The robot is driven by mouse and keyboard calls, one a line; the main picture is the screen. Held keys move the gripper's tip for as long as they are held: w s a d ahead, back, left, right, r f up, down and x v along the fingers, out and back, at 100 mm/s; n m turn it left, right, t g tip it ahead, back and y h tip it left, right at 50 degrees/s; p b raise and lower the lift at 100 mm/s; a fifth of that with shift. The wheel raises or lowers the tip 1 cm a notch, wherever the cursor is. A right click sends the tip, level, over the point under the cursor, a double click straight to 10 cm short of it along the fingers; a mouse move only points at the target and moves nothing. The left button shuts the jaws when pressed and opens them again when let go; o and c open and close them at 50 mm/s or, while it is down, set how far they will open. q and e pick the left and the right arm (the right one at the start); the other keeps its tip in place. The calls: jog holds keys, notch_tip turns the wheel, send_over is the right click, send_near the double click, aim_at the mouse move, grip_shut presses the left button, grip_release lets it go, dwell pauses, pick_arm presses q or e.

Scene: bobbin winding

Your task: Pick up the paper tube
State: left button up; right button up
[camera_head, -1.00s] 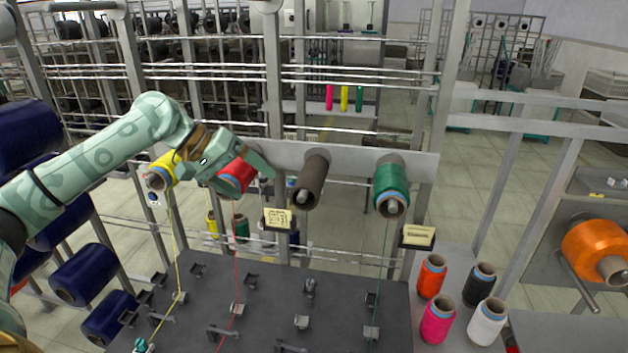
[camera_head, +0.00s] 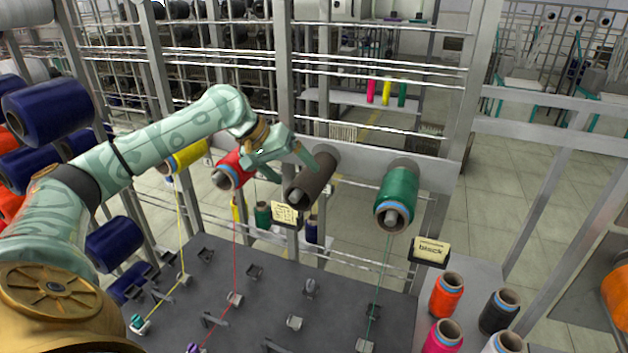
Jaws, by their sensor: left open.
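The paper tube (camera_head: 314,180) is bare and dark brown. It sits on a peg of the grey rail, between the red and green bobbins. My left gripper (camera_head: 292,168) is open at the upper left of the tube, with one finger overlapping its edge in the head view. I cannot tell whether that finger touches it. Nothing shows between the fingers. My right gripper is not in view.
Yellow (camera_head: 188,157), red (camera_head: 229,172) and green (camera_head: 395,196) bobbins hang on the same rail (camera_head: 345,165). A label card (camera_head: 285,212) stands below the tube. Several bobbins, including an orange one (camera_head: 446,294), stand at the lower right.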

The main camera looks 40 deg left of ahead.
aim_at(309, 185)
pick_arm(q)
jog(key=x, duration=0.2)
jog(key=shift+w+d+f, duration=0.15)
jog(key=shift+w+f, duration=0.05)
jog(key=shift+w, duration=0.05)
jog(key=x, duration=0.4)
jog(key=shift+w+f, duration=0.25)
jog(key=shift+s+r, duration=0.1)
jog(key=shift+s, duration=0.05)
jog(key=shift+c, duration=1.2)
jog(key=c, duration=0.9)
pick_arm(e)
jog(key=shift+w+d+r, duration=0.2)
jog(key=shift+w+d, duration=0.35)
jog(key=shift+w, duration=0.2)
